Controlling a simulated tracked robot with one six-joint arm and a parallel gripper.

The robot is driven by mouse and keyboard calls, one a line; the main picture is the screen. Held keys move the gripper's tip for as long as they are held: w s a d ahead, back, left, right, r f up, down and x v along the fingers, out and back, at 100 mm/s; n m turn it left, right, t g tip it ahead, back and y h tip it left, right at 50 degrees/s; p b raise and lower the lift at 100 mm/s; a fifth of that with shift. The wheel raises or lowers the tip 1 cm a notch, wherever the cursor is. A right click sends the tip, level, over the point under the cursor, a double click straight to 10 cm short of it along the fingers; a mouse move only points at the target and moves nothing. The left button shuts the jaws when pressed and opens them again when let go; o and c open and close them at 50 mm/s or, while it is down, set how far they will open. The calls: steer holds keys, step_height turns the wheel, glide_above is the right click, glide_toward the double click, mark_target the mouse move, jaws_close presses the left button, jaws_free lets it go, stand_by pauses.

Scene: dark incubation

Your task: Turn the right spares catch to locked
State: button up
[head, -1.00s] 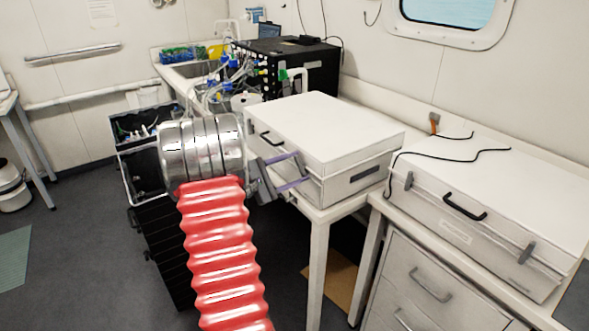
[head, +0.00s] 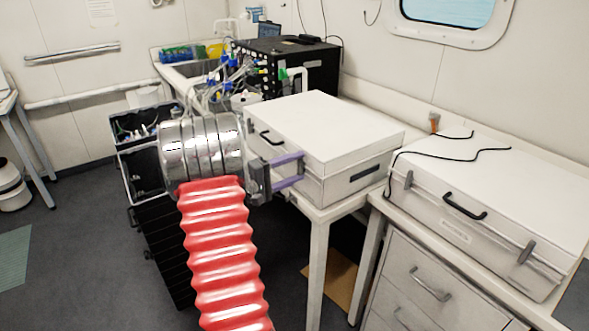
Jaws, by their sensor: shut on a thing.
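A white case (head: 325,125) with a dark handle (head: 270,138) on its front stands on the middle bench. My gripper (head: 302,169), with purple-lined fingers, is at the right part of this case's front face. Its fingers lie one above the other, pointing right, and are shut on the right catch. The catch itself is mostly hidden between the fingertips, so its angle cannot be read. A small grey catch (head: 250,126) shows left of the handle.
A second white case (head: 490,200) with a black handle, two grey catches and a loose black cable stands on the right bench. A black tube-covered unit (head: 290,65) is behind.

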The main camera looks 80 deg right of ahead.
steer(key=shift+s+a+f, duration=0.1)
steer(key=shift+a+f, duration=0.05)
steer(key=shift+f, duration=0.1)
steer(key=o, duration=0.7)
steer(key=shift+c, duration=0.2)
steer(key=o, duration=0.4)
steer(key=shift+r, duration=0.15)
